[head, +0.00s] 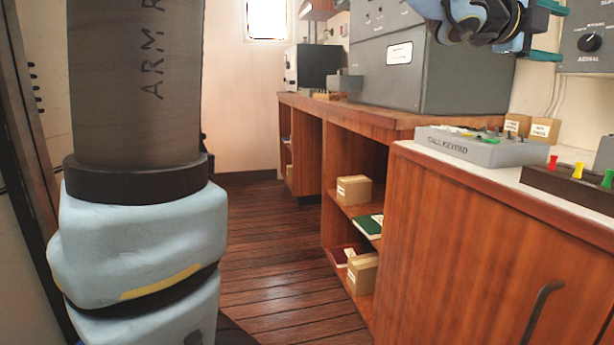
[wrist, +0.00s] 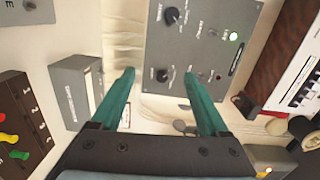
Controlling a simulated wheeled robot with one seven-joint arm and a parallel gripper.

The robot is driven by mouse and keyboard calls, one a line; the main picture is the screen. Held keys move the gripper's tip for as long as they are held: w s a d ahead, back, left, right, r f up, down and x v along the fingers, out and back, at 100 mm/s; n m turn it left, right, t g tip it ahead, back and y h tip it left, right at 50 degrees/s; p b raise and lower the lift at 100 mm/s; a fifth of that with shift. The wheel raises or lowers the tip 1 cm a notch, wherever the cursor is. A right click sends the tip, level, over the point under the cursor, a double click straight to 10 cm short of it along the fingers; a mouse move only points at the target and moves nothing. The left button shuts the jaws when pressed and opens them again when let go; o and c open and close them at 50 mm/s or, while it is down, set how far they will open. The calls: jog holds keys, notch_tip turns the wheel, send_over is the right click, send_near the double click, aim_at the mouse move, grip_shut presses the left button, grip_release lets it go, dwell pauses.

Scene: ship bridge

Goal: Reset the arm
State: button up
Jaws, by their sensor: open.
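My gripper (head: 548,32) is at the top right of the head view, raised above the counter, and only partly in the picture. In the wrist view its two green fingers (wrist: 160,88) are spread apart with nothing between them. Beyond the fingers is a grey control panel (wrist: 205,45) with black knobs and small lamps. The fingers appear apart from the panel, though the exact distance cannot be told.
A grey keypad box (head: 480,146) and a dark block with coloured levers (head: 577,183) sit on the white-topped counter (head: 430,155). A large grey cabinet (head: 440,75) stands behind. Open shelves hold cardboard boxes (head: 354,189). The wooden floor (head: 262,262) is clear.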

jog(key=w+a+f+n+t+y, duration=0.4)
jog(key=w+a+f+n+y, duration=0.2)
jog(key=w+a+f+n, duration=0.45)
jog(key=w+a+f+n+y, duration=0.2)
jog(key=a+f+n+y, duration=0.1)
jog(key=a+f, duration=0.45)
jog(key=w+a+f+n+y, duration=0.2)
jog(key=a+f+n+y, duration=0.15)
jog(key=a+f, duration=0.45)
jog(key=s+a+f+n+g+y, duration=0.25)
jog(key=a+f+n, duration=0.2)
jog(key=a, duration=0.25)
jog(key=s+a+f+n+g+y, duration=0.1)
jog(key=s+a+f+n, duration=0.3)
jog(key=a, duration=0.3)
jog(key=s+a+f+n+g, duration=0.55)
jog(key=s+a+f, duration=0.2)
jog(key=s, duration=0.35)
notch_tip(320, 180, up, 24)
jog(key=w+t+p, duration=0.1)
jog(key=p, duration=2.3)
jog(key=shift+d+r+y, duration=0.15)
jog(key=shift+d+y, duration=0.05)
jog(key=shift+y, duration=0.1)
